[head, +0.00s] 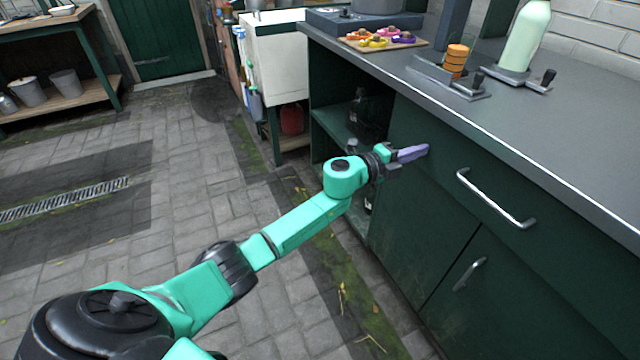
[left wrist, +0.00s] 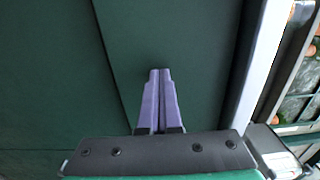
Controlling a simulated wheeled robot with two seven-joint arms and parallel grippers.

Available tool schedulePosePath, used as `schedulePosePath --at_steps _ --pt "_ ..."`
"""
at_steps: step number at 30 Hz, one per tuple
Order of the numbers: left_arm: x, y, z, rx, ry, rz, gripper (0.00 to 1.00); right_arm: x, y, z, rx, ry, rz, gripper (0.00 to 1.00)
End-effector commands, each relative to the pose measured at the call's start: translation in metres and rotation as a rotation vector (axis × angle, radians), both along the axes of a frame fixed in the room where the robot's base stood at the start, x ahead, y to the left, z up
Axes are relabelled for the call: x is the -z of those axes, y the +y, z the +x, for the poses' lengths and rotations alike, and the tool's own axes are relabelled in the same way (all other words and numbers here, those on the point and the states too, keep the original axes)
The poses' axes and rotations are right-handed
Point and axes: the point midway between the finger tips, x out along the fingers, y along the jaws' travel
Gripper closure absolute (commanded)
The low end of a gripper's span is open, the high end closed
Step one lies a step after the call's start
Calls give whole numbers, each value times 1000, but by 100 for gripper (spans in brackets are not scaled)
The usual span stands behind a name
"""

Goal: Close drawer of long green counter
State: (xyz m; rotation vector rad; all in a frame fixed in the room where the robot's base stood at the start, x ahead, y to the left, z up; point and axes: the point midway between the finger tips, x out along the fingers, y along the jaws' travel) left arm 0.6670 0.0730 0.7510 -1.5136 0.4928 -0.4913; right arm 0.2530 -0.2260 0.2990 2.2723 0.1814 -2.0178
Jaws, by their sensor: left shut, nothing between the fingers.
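The long green counter (head: 560,130) runs along the right of the head view, with a grey top. Its drawer (head: 440,165) has a silver bar handle (head: 495,200) and looks flush, or nearly so, with the front. My left gripper (head: 426,150) is shut and empty, its purple fingers at the drawer front, left of the handle. In the left wrist view the fingers (left wrist: 159,72) are together and point at the dark green front (left wrist: 190,40). Whether they touch it I cannot tell. The right gripper is not in view.
A cupboard door with a handle (head: 469,273) is below the drawer. Open shelves (head: 335,125) are at the counter's far end. A board (head: 385,43) with colourful pieces, an orange stack (head: 456,58) and a pale green bottle (head: 526,38) stand on top. Paved floor (head: 180,170) is clear at left.

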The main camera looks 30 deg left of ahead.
Motion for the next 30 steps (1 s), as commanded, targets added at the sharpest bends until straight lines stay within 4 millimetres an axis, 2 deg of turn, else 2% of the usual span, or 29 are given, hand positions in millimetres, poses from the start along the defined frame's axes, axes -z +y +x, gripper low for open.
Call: schedulePosePath --at_steps 7,21,30 --pt "1 -6 8 0 1 1 100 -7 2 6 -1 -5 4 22" --pt "-5 -7 10 -2 -6 -5 100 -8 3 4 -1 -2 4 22" --pt "-3 5 9 -2 -4 -3 100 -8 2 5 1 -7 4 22"
